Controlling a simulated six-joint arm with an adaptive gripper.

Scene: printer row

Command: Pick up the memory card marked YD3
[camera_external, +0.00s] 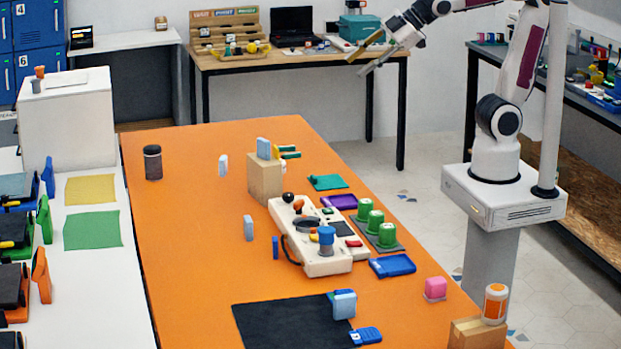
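My gripper (355,68) is raised at the top, well above and behind the orange table (190,250). Its two fingers are apart with nothing between them. Several small upright light blue pieces look like cards: one on a wooden block (262,148), one at the back left (223,165), one left of the console (248,228), and one at the black mat's right edge (344,304). A blue piece with a white mark (366,336) lies at the front. I cannot read YD3 on any of them, so I cannot tell which is the memory card.
A beige console (322,264) with knobs stands mid-table. Green cylinders (387,235), a blue tray (392,265), a pink block (435,288) and an orange-white bottle (496,303) are to its right. A dark jar (152,162) stands back left. The table's left part is mostly clear.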

